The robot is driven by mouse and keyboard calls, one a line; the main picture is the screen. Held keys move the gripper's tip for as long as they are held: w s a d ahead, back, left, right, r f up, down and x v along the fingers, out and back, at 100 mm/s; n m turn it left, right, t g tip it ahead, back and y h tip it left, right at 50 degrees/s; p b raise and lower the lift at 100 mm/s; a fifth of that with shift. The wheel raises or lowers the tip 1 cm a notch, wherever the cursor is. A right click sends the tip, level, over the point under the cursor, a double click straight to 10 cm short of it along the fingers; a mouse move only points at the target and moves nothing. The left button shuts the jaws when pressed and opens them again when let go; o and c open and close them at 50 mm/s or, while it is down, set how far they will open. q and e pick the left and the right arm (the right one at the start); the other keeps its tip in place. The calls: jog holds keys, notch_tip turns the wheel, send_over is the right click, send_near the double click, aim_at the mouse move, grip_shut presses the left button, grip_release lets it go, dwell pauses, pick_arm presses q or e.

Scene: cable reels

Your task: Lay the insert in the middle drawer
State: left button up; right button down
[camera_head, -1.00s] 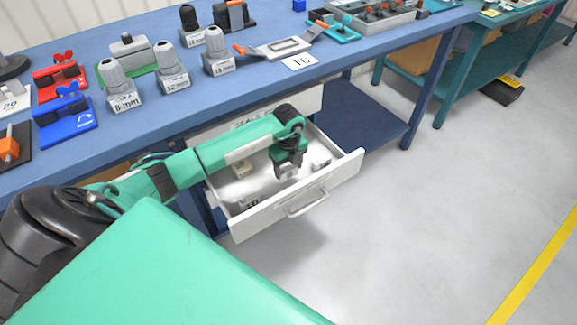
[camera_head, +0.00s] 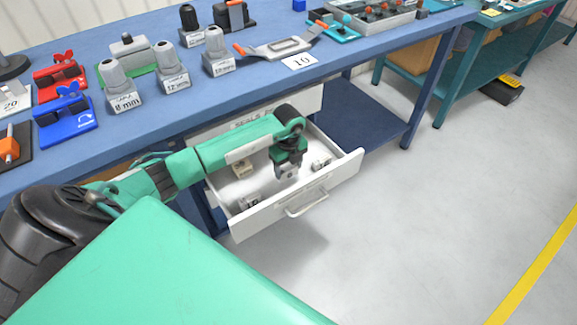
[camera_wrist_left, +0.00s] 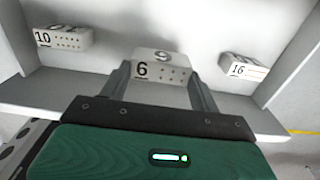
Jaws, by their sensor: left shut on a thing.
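The insert is a small white block marked 6 (camera_wrist_left: 160,70), with rows of dots on its face. My left gripper (camera_wrist_left: 162,82) is shut on it, with one finger on each side. In the head view my left gripper (camera_head: 288,170) points down inside the open white drawer (camera_head: 335,180). Whether the insert touches the drawer floor I cannot tell. Two similar white blocks lie in the drawer, one marked 10 (camera_wrist_left: 62,38) at left and one marked 16 (camera_wrist_left: 242,68) at right in the wrist view. My right gripper is out of view.
A closed drawer front with a partly hidden label (camera_head: 262,118) is above the open drawer. Open floor lies to the right.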

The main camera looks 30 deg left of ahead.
aim_at(289, 177)
pick_arm(q)
jog(key=shift+f+b, duration=0.5)
jog(key=shift+f, duration=0.6)
jog(key=shift+f, duration=0.1)
jog(key=shift+f+b, duration=0.7)
jog(key=shift+f, duration=0.35)
jog(key=o, duration=1.1)
jog(key=shift+c, duration=0.2)
